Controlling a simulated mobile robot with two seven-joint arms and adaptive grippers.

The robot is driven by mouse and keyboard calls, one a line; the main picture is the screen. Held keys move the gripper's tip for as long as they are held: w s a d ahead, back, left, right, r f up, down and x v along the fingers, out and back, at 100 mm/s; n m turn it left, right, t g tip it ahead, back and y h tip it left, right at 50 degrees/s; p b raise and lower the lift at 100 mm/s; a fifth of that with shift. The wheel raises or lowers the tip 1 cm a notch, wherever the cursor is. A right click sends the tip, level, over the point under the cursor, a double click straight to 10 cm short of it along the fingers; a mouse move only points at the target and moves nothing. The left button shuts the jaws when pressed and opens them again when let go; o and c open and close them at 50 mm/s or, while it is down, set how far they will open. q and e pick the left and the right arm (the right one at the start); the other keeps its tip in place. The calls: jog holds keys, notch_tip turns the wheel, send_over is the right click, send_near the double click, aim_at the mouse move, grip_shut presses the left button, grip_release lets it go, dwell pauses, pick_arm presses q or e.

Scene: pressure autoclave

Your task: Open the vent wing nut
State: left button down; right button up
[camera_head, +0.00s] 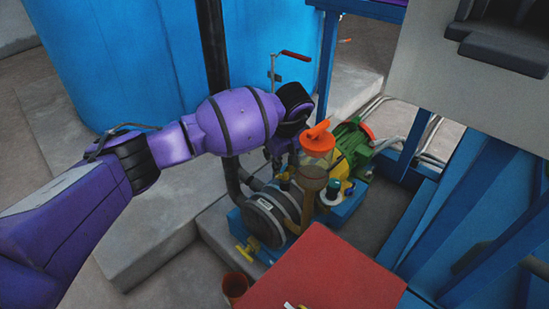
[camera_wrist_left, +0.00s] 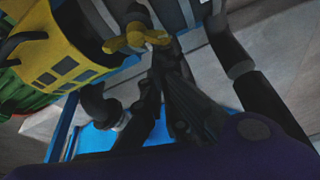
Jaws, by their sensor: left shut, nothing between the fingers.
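A yellow wing nut (camera_wrist_left: 137,38) shows in the left wrist view, on the pump beside a yellow slotted housing (camera_wrist_left: 60,50). My left gripper (camera_wrist_left: 168,50) is shut and empty, with its dark fingertips close to the wing nut's right wing. I cannot tell whether they touch. In the head view my purple left arm reaches in from the left, and its gripper (camera_head: 280,152) points down behind the pump, partly hidden by the clear bowl with the orange lid (camera_head: 317,140). A small yellow part (camera_head: 285,185) shows below the gripper there. My right gripper is not in view.
The grey pump body (camera_head: 265,220) stands on a blue base with a yellow valve handle (camera_head: 246,251) in front. A red-topped surface (camera_head: 325,275) lies nearer. A blue tank (camera_head: 130,60), a dark vertical pipe (camera_head: 213,40) and blue frame posts (camera_head: 415,140) surround the spot.

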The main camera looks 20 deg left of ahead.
pick_arm(q)
jog(key=n+p, duration=0.1)
jog(key=s+n+g+p, duration=0.1)
jog(key=n, duration=0.1)
jog(key=s+n+p, duration=0.1)
jog(key=n+p, duration=0.1)
jog(key=shift+g+y, duration=0.3)
jog(key=shift+y, duration=0.1)
jog(key=shift+s+d, duration=0.1)
jog(key=shift+s, duration=0.05)
dwell(0.7)
